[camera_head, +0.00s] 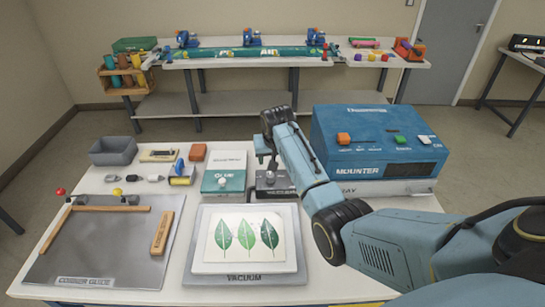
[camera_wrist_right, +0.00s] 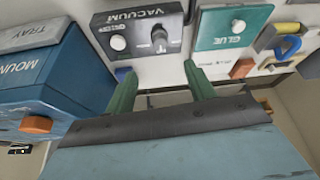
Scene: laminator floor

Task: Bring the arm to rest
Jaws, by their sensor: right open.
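My right arm (camera_head: 375,245) comes in from the right in the head view and reaches over the table. Its gripper (camera_head: 266,158) hangs by the vacuum control box (camera_head: 275,187), between the glue box and the blue mounter. In the right wrist view the two green fingers (camera_wrist_right: 161,85) are spread apart with nothing between them. The vacuum box, with a white knob and a dark knob, shows beyond them (camera_wrist_right: 125,22). The fingers look apart from it, though the exact gap is hard to tell. My left gripper is not in view.
The blue mounter (camera_head: 375,142) stands close to the right of my gripper. The green glue box (camera_head: 224,180) is to its left. The vacuum plate (camera_head: 246,279) with a leaf print (camera_head: 245,238) lies in front. The corner guide board (camera_head: 97,250) is at left.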

